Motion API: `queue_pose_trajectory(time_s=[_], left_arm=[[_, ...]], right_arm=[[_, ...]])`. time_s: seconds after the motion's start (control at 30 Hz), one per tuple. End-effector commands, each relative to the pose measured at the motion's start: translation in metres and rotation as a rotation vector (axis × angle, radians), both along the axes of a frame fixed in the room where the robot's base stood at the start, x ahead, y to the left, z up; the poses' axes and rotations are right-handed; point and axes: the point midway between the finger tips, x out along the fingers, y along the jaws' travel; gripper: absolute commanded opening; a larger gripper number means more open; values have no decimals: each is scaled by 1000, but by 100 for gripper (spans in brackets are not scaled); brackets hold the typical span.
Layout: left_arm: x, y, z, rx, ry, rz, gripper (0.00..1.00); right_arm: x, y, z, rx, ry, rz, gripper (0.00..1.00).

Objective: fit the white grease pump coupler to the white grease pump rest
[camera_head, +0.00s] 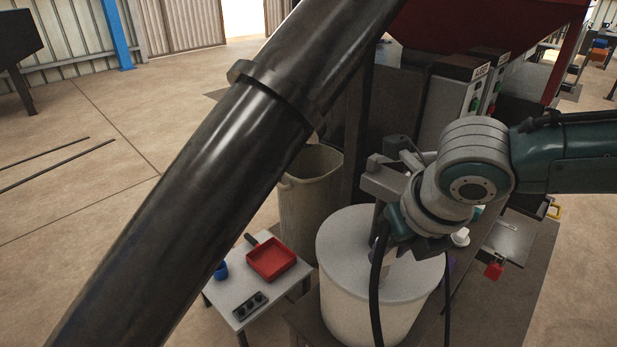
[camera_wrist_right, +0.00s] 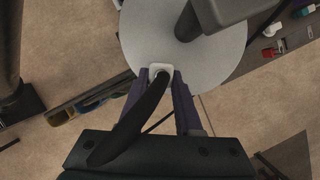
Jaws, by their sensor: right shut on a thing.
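The white grease pump (camera_head: 350,306) is a white drum with a flat grey-white lid. Its lid also shows in the right wrist view (camera_wrist_right: 215,60). My right gripper (camera_wrist_right: 158,82) has purple fingers shut on the white coupler (camera_wrist_right: 160,67), at the end of a black hose (camera_wrist_right: 138,122). In the wrist view the coupler overlaps the lid's rim; whether it touches cannot be told. I cannot pick out the rest for certain. My left gripper is not in view.
A large dark tube crosses the head view. A small table (camera_head: 229,301) left of the drum holds a red tray (camera_head: 271,259). A tall pale bin (camera_head: 312,200) stands behind. A bench on the right carries a small white item (camera_head: 460,237) and a red item (camera_head: 494,271).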

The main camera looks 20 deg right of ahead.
Motion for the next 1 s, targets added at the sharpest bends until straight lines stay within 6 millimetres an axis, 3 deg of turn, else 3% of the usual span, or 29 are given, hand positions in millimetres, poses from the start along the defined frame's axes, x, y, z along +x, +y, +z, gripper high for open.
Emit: queue_pose_trajectory(time_s=[0.53, 0.87, 0.9, 1.0], left_arm=[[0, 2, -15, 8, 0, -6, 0], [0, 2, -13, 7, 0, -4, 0], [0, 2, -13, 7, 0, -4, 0], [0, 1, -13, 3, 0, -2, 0]], right_arm=[[0, 0, -21, 1, 0, 0, 0], [0, 0, -19, 1, 0, 0, 0], [0, 0, -19, 1, 0, 0, 38], [0, 0, -19, 1, 0, 0, 49]])
